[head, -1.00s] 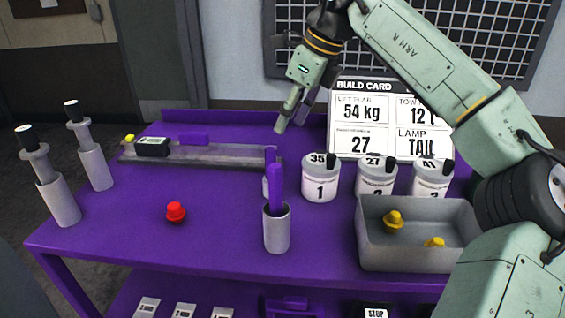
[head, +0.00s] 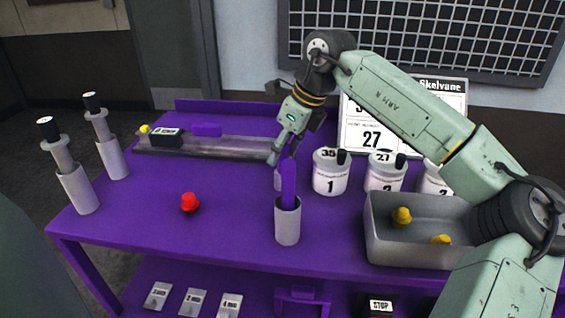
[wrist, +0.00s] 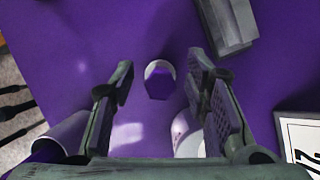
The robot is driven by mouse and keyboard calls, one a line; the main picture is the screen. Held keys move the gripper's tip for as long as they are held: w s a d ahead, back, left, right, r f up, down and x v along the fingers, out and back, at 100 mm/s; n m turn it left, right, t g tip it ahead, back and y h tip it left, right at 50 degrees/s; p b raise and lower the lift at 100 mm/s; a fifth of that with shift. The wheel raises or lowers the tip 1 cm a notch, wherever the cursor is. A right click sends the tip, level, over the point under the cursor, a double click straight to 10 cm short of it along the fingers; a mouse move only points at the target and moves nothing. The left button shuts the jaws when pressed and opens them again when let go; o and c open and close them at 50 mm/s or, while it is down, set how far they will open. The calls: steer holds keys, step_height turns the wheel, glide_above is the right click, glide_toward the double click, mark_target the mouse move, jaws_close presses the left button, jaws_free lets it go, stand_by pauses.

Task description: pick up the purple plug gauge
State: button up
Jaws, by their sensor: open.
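Two upright purple pieces stand in pale cups. The front purple piece (head: 288,180) rises tall from a grey cup (head: 288,226). The rear purple piece (wrist: 161,87) sits in a smaller white-rimmed cup (head: 279,180), partly hidden behind the front one in the head view. I cannot tell from shape which is the plug gauge. My gripper (head: 282,157) is open and empty, pointing down just above the rear cup. In the wrist view the rear piece lies between and beyond my fingertips (wrist: 161,68). Whether they touch it is unclear.
White canister 1 (head: 330,175) stands close to the right of the rear cup. A grey rail (head: 215,147) lies to the left. A grey bin (head: 410,248) with yellow knobs is front right. A red knob (head: 190,203) stands on open tabletop.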

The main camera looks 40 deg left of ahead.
steer(key=shift+c, duration=0.2)
jaws_close()
stand_by(0.4)
step_height(320, 180, up, 10)
steer(key=shift+r+b, duration=0.1)
steer(key=shift+b, duration=0.55)
